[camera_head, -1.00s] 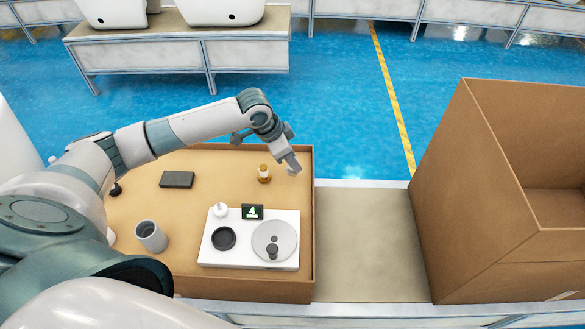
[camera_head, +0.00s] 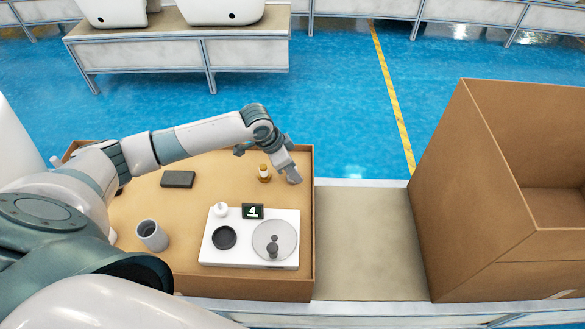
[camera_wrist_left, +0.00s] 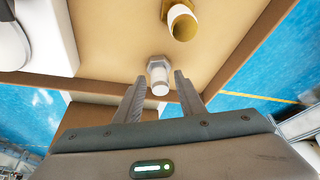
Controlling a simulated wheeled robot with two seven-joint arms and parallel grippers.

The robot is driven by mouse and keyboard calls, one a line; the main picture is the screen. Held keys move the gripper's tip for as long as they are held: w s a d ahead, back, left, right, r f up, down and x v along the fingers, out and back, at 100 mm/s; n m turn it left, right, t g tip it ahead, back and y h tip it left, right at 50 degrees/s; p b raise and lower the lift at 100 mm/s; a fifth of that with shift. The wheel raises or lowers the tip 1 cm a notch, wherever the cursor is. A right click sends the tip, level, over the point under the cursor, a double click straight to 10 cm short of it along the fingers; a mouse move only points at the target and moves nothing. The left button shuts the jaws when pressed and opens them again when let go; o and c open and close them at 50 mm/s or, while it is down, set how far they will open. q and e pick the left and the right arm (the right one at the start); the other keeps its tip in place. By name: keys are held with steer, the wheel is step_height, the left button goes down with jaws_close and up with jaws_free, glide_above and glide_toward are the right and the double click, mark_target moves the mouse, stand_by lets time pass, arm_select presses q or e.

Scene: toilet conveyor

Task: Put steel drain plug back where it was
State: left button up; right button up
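A small steel plug with a flanged, hex-like head (camera_wrist_left: 158,73) is on the tan floor of the open box (camera_head: 309,220), close to its wall. In the left wrist view it lies ahead of and between the fingertips of my left gripper (camera_wrist_left: 158,82). The fingers are apart, with space visible around the plug. In the head view my left gripper (camera_head: 293,176) hangs by the box's right side, and I cannot make out the plug there. A brass fitting (camera_head: 264,173) stands just left of the gripper; it also shows in the wrist view (camera_wrist_left: 182,22). My right gripper is out of view.
A grey cup (camera_head: 152,236) and dark block (camera_head: 177,179) lie left. A large carton (camera_head: 480,200) stands right.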

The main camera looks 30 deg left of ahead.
arm_select(q)
steer(key=shift+r, duration=0.15)
steer(key=shift+s+a+r, duration=0.1)
steer(key=shift+a+r, duration=0.1)
steer(key=shift+r, duration=0.3)
steer(key=v, duration=1.1)
steer(key=shift+b, duration=0.45)
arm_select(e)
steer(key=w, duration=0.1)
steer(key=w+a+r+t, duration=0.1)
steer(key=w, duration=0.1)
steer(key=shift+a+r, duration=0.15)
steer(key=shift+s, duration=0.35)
